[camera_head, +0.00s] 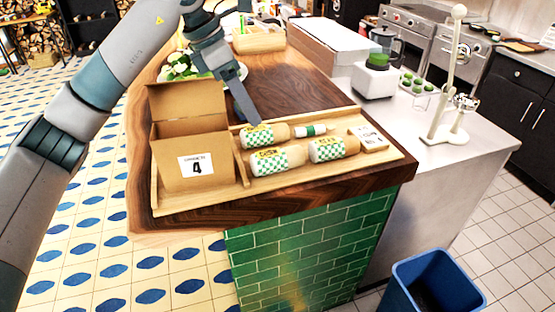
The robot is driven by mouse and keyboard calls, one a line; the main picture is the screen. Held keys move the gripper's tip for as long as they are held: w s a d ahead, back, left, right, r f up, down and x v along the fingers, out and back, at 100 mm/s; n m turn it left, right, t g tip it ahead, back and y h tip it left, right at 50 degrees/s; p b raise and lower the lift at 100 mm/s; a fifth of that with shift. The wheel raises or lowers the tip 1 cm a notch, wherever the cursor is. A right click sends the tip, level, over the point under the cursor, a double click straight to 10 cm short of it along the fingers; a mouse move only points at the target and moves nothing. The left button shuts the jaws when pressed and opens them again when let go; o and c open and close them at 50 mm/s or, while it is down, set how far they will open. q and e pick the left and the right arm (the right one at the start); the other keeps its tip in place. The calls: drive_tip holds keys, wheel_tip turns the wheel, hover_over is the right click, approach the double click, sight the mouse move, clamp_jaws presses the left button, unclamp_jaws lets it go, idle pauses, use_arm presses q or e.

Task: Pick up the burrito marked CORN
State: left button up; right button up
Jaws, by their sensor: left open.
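Several wrapped burritos with green-and-white checks lie in a wooden tray (222,200). The front left burrito (276,161) has a yellow label that seems to read CORN, though the print is small. A second burrito (334,149) lies to its right, and a third (265,135) lies behind it; their labels are hard to read. My left gripper (249,97) is open and points down, with its lower fingertip just above or at the back left burrito. I cannot tell whether it touches. Its jaws hold nothing visible. My right gripper is out of view.
A small green-and-white roll (310,130) and a white-labelled box (368,138) lie at the tray's right. A blender (376,75) stands behind. A blue bin (432,280) is on the floor.

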use_arm(q)
drive_tip(key=p+x, duration=0.2)
drive_tip(key=x, duration=0.2)
drive_tip(key=p, duration=0.3)
hover_over(274, 153)
drive_tip(key=s+a, duration=0.1)
drive_tip(key=a, duration=0.1)
wheel_tip(274, 153, down, 6)
drive_tip(key=shift+f, duration=0.1)
drive_tip(key=shift+w+d+f, duration=0.1)
drive_tip(key=shift+d+f, duration=0.05)
drive_tip(key=shift+f, duration=0.45)
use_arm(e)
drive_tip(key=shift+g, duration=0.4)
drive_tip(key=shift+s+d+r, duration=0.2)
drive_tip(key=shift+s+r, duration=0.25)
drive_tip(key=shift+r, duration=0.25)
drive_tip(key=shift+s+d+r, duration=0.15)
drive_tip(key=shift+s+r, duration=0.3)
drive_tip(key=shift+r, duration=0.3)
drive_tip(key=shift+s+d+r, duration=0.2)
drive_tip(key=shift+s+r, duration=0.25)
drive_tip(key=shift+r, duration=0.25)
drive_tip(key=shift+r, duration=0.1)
